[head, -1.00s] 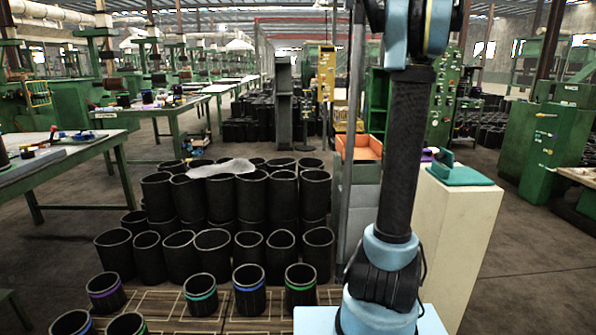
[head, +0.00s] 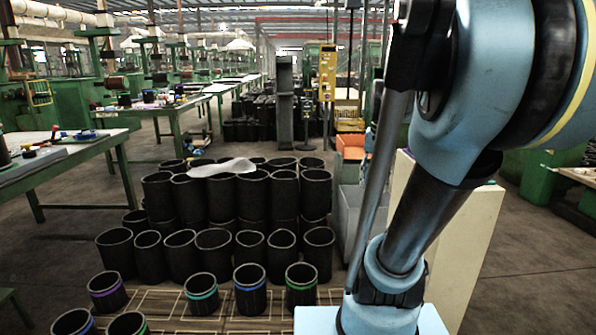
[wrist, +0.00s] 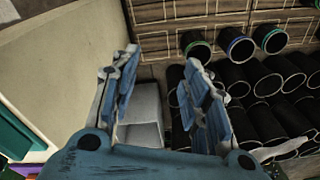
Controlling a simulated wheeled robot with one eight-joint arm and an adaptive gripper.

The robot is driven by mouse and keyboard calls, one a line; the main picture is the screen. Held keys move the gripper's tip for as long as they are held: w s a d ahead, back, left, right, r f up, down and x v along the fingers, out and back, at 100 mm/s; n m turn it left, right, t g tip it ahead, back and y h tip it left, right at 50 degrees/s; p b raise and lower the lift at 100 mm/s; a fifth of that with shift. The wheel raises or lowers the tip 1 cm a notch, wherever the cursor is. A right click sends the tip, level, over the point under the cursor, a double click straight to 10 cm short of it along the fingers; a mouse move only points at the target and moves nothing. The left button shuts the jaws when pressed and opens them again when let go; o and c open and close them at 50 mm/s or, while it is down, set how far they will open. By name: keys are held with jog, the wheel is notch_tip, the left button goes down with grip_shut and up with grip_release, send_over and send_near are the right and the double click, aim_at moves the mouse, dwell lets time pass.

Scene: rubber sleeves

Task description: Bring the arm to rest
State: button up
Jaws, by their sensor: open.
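My gripper (wrist: 160,95) shows in the wrist view with its two blue-padded fingers spread apart. It is open and nothing is between the fingers. Behind the gap are a grey box (wrist: 143,112) and, to the right, black rubber sleeves (wrist: 265,85). In the head view my arm (head: 430,200) rises from its light blue base at the lower right and bends up toward the upper right. My gripper is outside the head view.
Stacked black sleeves (head: 240,195) stand left of my arm, with a pale sheet (head: 222,168) on top. Several colour-banded sleeves (head: 250,290) stand in front on wooden pallets. A cream pedestal (head: 465,240) stands close behind my arm. Green tables (head: 110,145) are at the left.

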jog(key=s+a+f+n+t, duration=0.1)
jog(key=s+a+f+n, duration=0.3)
jog(key=s+f, duration=0.7)
notch_tip(320, 180, down, 4)
jog(key=shift+s+f, duration=0.15)
jog(key=shift+s, duration=0.15)
